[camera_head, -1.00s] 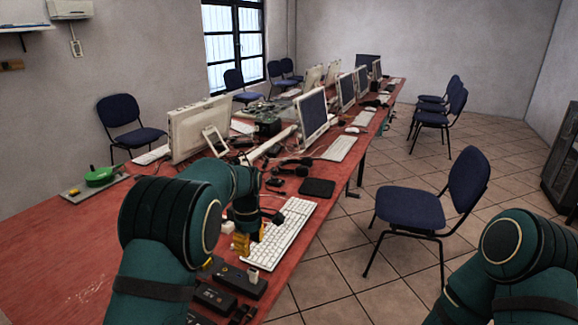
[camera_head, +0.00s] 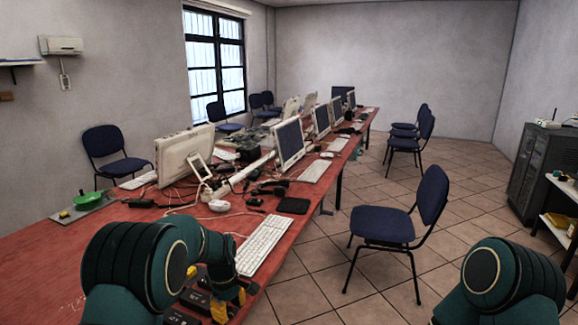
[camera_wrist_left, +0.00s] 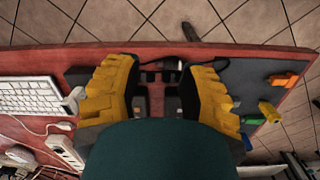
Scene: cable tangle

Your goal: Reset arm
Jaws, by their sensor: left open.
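My left arm comes in at the lower left of the head view, bent over the red table (camera_head: 45,268). Its gripper (camera_head: 229,301), with yellow fingers, is low over the table's near edge, partly hidden by my own arm. In the left wrist view the two yellow fingers (camera_wrist_left: 158,92) are spread apart. Some small dark items lie on the table beyond the gap, and nothing is gripped. My right arm shows at the lower right, over the floor; its gripper is out of view.
A white keyboard (camera_head: 262,245) lies beside the left gripper; monitors (camera_head: 290,142) and cables stand behind. In the left wrist view, a grey mat (camera_wrist_left: 250,75) holds small coloured pieces, and a white power strip (camera_wrist_left: 66,153) lies left. A blue chair (camera_head: 383,224) stands right of the table.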

